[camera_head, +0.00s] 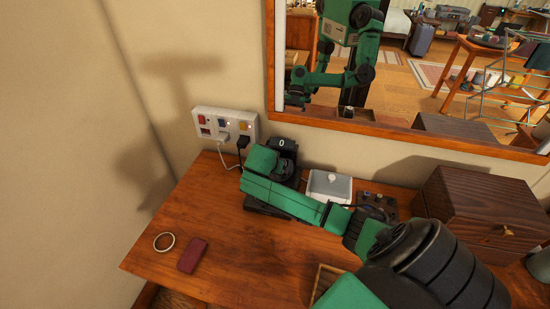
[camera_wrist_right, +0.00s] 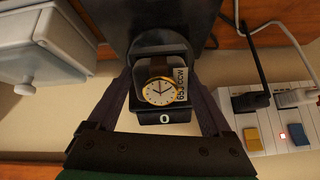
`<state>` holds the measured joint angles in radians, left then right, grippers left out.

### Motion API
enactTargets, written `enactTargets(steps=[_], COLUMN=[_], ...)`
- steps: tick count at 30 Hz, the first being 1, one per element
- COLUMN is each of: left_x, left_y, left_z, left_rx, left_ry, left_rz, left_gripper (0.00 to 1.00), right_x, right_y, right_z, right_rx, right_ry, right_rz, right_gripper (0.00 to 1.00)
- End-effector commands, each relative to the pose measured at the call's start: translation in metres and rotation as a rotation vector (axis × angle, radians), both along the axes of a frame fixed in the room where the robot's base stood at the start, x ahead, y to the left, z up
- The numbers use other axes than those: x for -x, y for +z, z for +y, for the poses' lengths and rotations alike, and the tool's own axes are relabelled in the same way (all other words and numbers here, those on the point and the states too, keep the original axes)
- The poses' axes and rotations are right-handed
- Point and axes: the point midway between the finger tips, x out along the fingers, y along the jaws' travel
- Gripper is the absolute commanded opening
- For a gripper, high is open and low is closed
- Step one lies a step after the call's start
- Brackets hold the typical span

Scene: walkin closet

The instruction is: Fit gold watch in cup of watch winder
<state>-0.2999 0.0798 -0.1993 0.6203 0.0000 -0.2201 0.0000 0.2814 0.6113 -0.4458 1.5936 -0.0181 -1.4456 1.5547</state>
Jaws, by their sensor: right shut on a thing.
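The black watch winder (camera_head: 283,145) stands at the back of the wooden dresser by the wall, its display reading 0. In the right wrist view, the gold watch (camera_wrist_right: 158,92) has a white dial, gold case and dark brown strap. It lies within the outline of the winder's dark cup (camera_wrist_right: 160,50), just above the display (camera_wrist_right: 165,117); how deep it sits I cannot tell. My right gripper (camera_wrist_right: 161,80) has its fingers on both sides of the watch, shut on it. In the head view my right arm hides the watch. My left gripper is not in view.
A socket panel (camera_head: 225,124) with plugs and cables is on the wall beside the winder. A white box (camera_head: 329,186), a small dark knobbed device (camera_head: 377,204) and a wooden chest (camera_head: 480,212) stand to the right. A ring (camera_head: 164,242) and maroon wallet (camera_head: 192,256) lie front left.

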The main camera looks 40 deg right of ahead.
Motion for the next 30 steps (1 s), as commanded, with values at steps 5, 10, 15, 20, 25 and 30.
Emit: enactTargets(steps=[5,10,15,20,25,30], left_x=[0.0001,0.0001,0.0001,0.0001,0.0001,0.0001], left_y=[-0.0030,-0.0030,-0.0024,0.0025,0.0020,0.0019], left_z=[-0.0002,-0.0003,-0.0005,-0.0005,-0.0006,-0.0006], left_rx=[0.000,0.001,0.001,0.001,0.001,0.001], left_ry=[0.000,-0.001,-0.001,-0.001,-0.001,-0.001], left_rz=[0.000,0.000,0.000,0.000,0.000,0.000], left_gripper=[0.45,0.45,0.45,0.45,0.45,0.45], right_x=[-0.0014,-0.0017,-0.0016,-0.0011,-0.0010,-0.0012], right_y=[-0.0029,-0.0030,-0.0027,-0.0020,-0.0034,-0.0034], right_z=[-0.0018,-0.0024,-0.0023,-0.0020,-0.0021,-0.0021], right_rx=[0.000,0.001,0.000,0.003,0.004,0.004], right_ry=[0.000,0.001,0.000,0.005,0.007,0.006], right_rz=[-0.002,-0.001,0.000,0.005,0.006,0.005], right_gripper=[0.22,0.22,0.22,0.22,0.22,0.22])
